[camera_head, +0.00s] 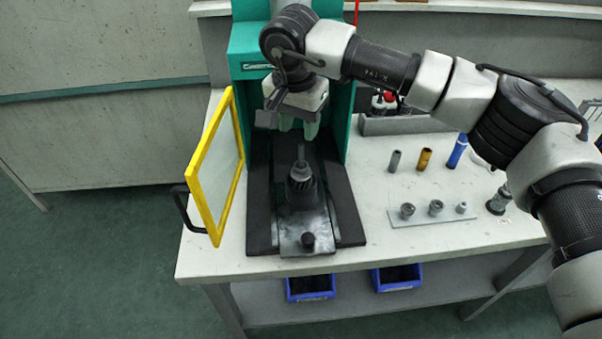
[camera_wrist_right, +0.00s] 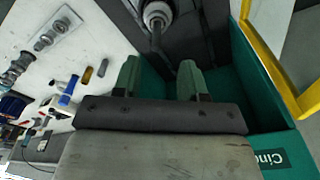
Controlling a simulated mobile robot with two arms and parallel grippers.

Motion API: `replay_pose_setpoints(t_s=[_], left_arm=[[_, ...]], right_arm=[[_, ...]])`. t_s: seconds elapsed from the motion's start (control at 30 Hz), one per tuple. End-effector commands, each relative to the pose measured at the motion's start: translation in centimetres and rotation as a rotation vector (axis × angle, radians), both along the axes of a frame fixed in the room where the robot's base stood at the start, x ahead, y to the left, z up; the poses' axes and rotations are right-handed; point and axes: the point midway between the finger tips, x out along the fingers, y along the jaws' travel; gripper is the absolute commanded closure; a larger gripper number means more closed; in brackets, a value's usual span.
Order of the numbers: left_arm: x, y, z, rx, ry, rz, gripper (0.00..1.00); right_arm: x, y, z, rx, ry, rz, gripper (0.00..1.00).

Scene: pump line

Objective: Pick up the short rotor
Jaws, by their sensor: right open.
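A rotor (camera_head: 303,184) with a dark ribbed body and a grey upright shaft stands on the fixture inside the green press. It is the likely short rotor, though its length is hard to judge. It also shows at the top of the right wrist view (camera_wrist_right: 157,14), with its shaft pointing toward the camera side. My right gripper (camera_head: 298,127) reaches into the press behind and above the rotor. Its two green fingers are apart and empty, as the right wrist view (camera_wrist_right: 159,68) also shows. My left gripper is in neither view.
The press's yellow-framed door (camera_head: 215,168) stands open at the left. Green press walls (camera_head: 340,125) flank my gripper closely. On the bench at right are a plate with small metal parts (camera_head: 430,217), a grey cylinder (camera_head: 394,161), a brass one (camera_head: 424,159) and a blue one (camera_head: 457,151).

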Motion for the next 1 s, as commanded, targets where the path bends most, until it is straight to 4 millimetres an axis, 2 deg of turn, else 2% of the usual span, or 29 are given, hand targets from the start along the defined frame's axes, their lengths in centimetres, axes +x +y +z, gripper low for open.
replay_pose_setpoints(t_s=[0.07,0.17,0.37,0.5,0.77,0.8,1.0], left_arm=[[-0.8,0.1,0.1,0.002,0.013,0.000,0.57],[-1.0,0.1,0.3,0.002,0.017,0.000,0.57],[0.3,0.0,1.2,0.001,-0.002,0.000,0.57],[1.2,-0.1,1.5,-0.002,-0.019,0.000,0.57],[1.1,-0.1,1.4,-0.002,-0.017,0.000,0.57],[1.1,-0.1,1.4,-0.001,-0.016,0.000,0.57],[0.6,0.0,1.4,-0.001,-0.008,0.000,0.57]], right_arm=[[0.1,-0.1,-1.1,-0.001,0.003,-0.001,0.58],[0.1,-0.2,-2.0,0.001,0.002,0.000,0.58],[-0.6,-0.5,-4.7,0.001,0.003,0.000,0.58],[-0.4,-0.6,-6.4,0.001,0.001,-0.001,0.58],[-0.3,-0.6,-7.0,0.001,0.000,-0.001,0.58],[-0.3,-0.6,-7.0,0.001,0.000,0.000,0.59],[-0.3,-0.6,-6.9,0.001,0.000,0.000,0.90]])
